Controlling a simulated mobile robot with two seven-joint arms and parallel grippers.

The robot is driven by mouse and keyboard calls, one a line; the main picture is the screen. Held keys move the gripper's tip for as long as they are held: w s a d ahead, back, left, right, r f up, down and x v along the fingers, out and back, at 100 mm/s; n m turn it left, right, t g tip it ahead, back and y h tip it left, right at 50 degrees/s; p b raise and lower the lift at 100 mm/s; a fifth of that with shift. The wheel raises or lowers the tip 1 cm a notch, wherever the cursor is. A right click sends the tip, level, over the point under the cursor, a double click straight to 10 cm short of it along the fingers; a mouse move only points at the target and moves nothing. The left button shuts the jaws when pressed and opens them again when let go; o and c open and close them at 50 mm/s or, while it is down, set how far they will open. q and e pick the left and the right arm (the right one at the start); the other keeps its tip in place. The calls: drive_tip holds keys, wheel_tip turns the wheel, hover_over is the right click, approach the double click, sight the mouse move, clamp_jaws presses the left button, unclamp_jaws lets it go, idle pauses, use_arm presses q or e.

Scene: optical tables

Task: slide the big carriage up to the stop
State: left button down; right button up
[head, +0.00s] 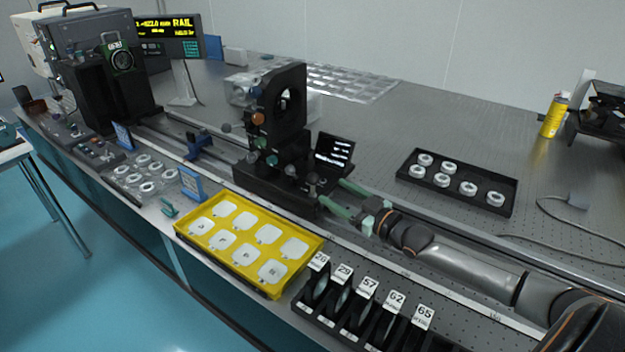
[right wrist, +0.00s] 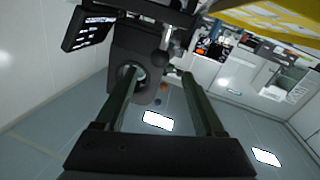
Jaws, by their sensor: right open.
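The big carriage (head: 268,175) is a tall black mount with a ring-shaped top and orange and green knobs, standing on the long rail (head: 355,243). A blue block (head: 199,143), which looks like the stop, sits on the rail to its left, with a gap between them. My right gripper (head: 331,197) is open, its two green fingers pointing at the right end of the carriage base. In the right wrist view the gripper (right wrist: 162,76) has nothing between its fingers, and the dark carriage (right wrist: 150,48) is ahead. Whether a finger touches it I cannot tell. My left gripper is not in view.
A yellow tray (head: 183,238) of white pieces lies in front of the rail, near a black rack (head: 318,322) of numbered plates. A small black display (head: 333,151) stands beside the carriage. A black tray (head: 458,171) of rings lies behind my right arm.

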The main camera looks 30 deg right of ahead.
sight(318, 181)
drive_tip(key=shift+w+a+b, duration=0.2)
drive_tip(key=shift+w+a, duration=0.1)
drive_tip(key=shift+w, duration=1.1)
drive_tip(key=shift+w+a+b, duration=0.25)
drive_tip(key=shift+w, duration=1.2)
drive_tip(key=shift+w+a+b, duration=0.2)
drive_tip(key=shift+w+a, duration=0.1)
drive_tip(key=shift+w, duration=1.1)
clamp_jaws()
